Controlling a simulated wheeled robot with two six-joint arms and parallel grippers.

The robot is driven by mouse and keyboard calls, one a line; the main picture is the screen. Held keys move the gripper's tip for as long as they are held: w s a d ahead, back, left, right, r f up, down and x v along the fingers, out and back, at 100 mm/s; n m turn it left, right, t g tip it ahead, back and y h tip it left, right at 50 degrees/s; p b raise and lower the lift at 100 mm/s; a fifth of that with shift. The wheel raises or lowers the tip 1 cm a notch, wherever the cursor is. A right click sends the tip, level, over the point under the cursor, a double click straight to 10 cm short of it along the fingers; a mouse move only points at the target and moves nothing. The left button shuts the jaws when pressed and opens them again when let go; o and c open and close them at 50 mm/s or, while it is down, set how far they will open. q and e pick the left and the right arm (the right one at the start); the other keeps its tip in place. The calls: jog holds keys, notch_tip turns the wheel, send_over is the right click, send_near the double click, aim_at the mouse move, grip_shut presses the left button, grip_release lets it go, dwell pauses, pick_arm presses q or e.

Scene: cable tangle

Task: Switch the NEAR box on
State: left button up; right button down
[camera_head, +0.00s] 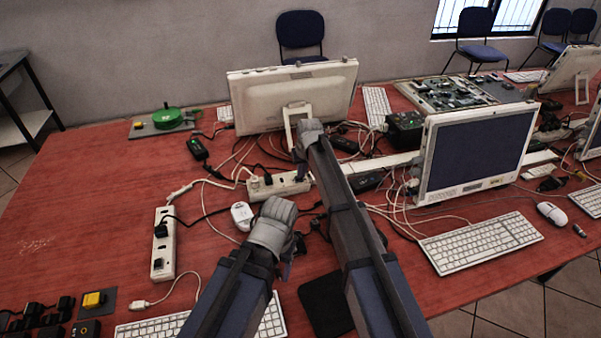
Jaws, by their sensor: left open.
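No label marks a NEAR box. Among the candidates, a small box with a yellow top (93,300) sits on a dark pad at the near left, and a black box (86,329) lies just below it. A white power strip (163,250) with a black plug lies at the left, and a second white strip (268,188) lies further back. My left gripper (277,222) is open over the middle of the table, right of the near strip and apart from the yellow-topped box. My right gripper (308,136) is further back, before the rear monitor's stand; its jaws are unclear.
A green round device (167,118) sits on a board at the back left. Cables tangle around the strips and a white adapter (242,215). Monitors (290,92) and (478,150) stand behind and right. A keyboard (480,243) lies at right. Bare red table is at left.

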jog(key=shift+s+a, duration=0.15)
jog(key=shift+a, duration=0.05)
jog(key=shift+s+a, duration=0.2)
jog(key=shift+a, duration=0.5)
pick_arm(q)
jog(key=shift+r, duration=0.15)
pick_arm(e)
jog(key=shift+r, duration=0.1)
pick_arm(q)
jog(key=shift+r+p, duration=0.5)
jog(key=shift+p, duration=0.2)
pick_arm(e)
jog(key=shift+w+r, duration=0.1)
jog(key=shift+r, duration=0.35)
pick_arm(q)
notch_tip(320, 180, up, 12)
jog(key=p, duration=1.2)
jog(key=shift+a+r, duration=0.15)
jog(key=shift+r, duration=0.1)
pick_arm(e)
jog(key=w+v, duration=0.1)
jog(key=v, duration=1.2)
jog(key=shift+d, duration=0.1)
